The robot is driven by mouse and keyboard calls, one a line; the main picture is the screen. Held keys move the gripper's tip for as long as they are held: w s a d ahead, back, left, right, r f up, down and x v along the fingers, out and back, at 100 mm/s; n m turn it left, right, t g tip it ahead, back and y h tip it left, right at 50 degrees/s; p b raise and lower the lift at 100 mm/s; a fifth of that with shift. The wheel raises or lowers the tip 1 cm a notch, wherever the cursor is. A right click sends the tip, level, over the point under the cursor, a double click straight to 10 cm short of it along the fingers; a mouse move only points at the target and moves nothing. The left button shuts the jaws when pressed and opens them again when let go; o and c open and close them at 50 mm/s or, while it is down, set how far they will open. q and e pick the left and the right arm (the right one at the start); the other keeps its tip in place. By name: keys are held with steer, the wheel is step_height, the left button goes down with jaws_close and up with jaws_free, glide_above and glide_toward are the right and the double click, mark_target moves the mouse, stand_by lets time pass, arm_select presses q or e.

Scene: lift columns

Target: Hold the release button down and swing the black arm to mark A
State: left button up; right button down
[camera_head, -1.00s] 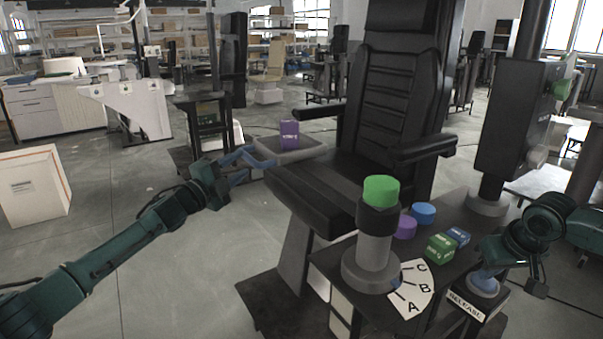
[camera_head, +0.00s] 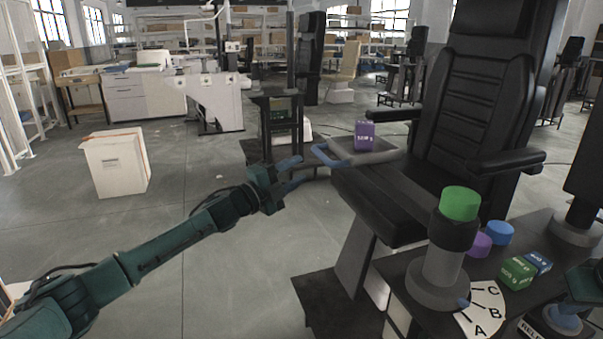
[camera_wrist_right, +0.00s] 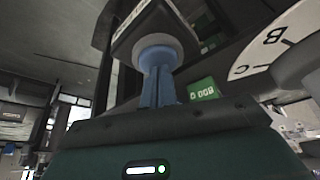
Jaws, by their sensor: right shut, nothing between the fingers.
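A grey post (camera_head: 441,268) has a black collar and green cap; the black arm is hard to separate from the dark seat behind. A blue pointer (camera_head: 462,302) is at the post's foot, beside a white card (camera_head: 484,307) marked A, B, C; its exact mark is unclear. My right gripper (camera_wrist_right: 158,102) is shut, its tips at the round blue release button (camera_wrist_right: 158,52). How far it is pressed cannot be seen.
A purple box (camera_head: 365,136) rests on the tray. A black chair (camera_head: 480,110) stands behind.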

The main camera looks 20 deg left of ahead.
step_height(320, 180, up, 7)
steer(key=p, duration=0.9)
stand_by(0.5)
